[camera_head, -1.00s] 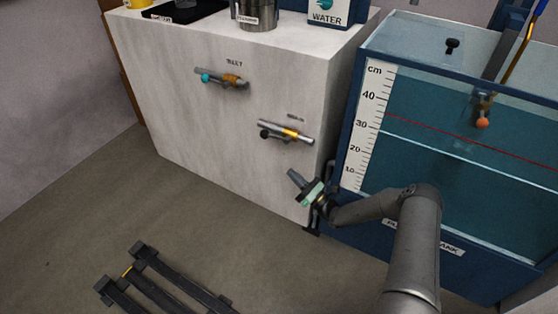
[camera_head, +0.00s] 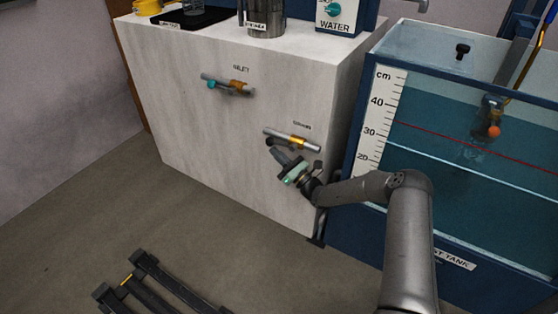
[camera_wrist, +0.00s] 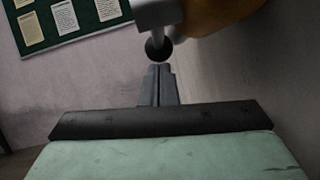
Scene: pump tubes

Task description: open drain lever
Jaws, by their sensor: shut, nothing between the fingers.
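The drain valve is a short pipe with a brass middle (camera_head: 300,141) on the front of the pale cabinet, under a small blurred label. Its lever has a black knob (camera_head: 270,142) at the left, just below the pipe. My gripper (camera_head: 277,155) is just below the knob, pointing up and left. In the wrist view, the shut fingers (camera_wrist: 159,84) point at the round black knob (camera_wrist: 158,48), with a small gap visible between tips and knob. The brass valve body (camera_wrist: 215,14) is above and right of it. The fingers are shut and empty.
The inlet valve (camera_head: 228,86) with a teal knob is higher up and left on the cabinet (camera_head: 190,125). The blue water tank (camera_head: 375,215) stands close on the right. A dark rack (camera_head: 150,285) lies on the floor at lower left. The floor before the cabinet is otherwise clear.

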